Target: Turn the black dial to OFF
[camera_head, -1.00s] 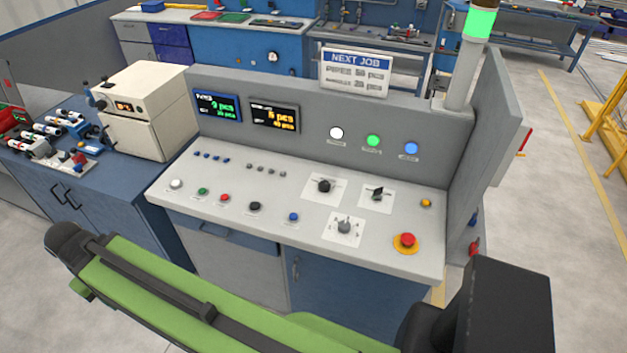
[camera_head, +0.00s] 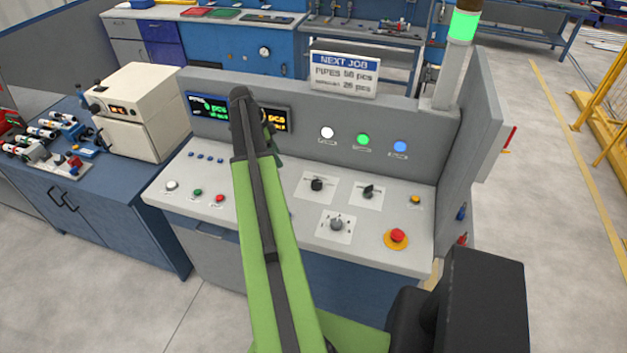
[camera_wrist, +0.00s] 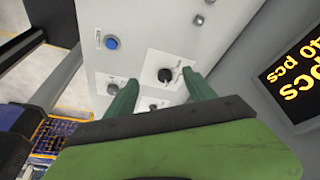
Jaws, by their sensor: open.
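A round black dial (camera_head: 317,184) sits on a white plate on the sloped console. A second black knob (camera_head: 368,191), shaped like a pointer, is to its right, and a grey dial (camera_head: 336,224) is below. The labels are too small to read, so the settings cannot be told. In the wrist view, my gripper (camera_wrist: 161,79) has its green fingers spread and empty. The round black dial (camera_wrist: 165,75) shows between and beyond the fingertips, apparently apart from them. The grey dial (camera_wrist: 113,88) is by the left finger.
A red emergency button (camera_head: 397,236) is at the console's right front. A blue button (camera_wrist: 112,43) is left of the dial in the wrist view. The upright back panel carries displays (camera_wrist: 290,75) and lamps (camera_head: 363,140). A white oven (camera_head: 138,110) stands left.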

